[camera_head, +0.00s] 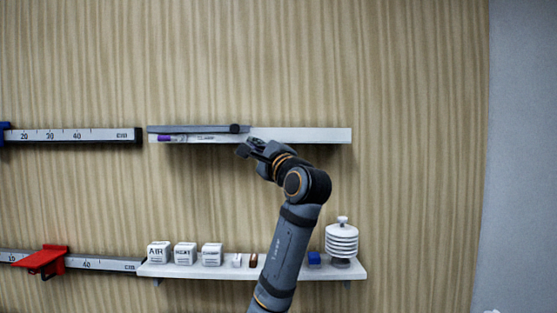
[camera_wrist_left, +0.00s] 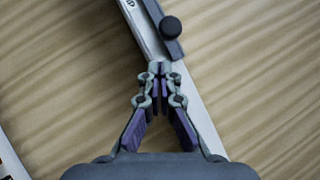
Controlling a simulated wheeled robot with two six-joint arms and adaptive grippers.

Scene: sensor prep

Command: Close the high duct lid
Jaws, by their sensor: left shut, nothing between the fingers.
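The high duct (camera_head: 310,135) is a long white channel fixed to the wooden wall. Its dark grey lid (camera_head: 190,129) lies along the left half, with a round black knob (camera_head: 235,128) near the lid's right end. The right half is uncovered by the lid. My left gripper (camera_head: 246,148) is shut and empty, just below the duct near the lid's right end. In the left wrist view, its closed fingertips (camera_wrist_left: 161,68) lie over the white duct (camera_wrist_left: 205,125), close to the lid's end (camera_wrist_left: 175,50) and below the knob (camera_wrist_left: 170,27). Whether they touch it is unclear.
A purple item (camera_head: 165,139) shows at the duct's left front. A ruler rail (camera_head: 90,135) ends just left of the duct. Below, a white shelf (camera_head: 190,271) holds white boxes (camera_head: 185,254), a blue block (camera_head: 314,259) and a white finned sensor (camera_head: 341,240). Wall right of the duct is clear.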

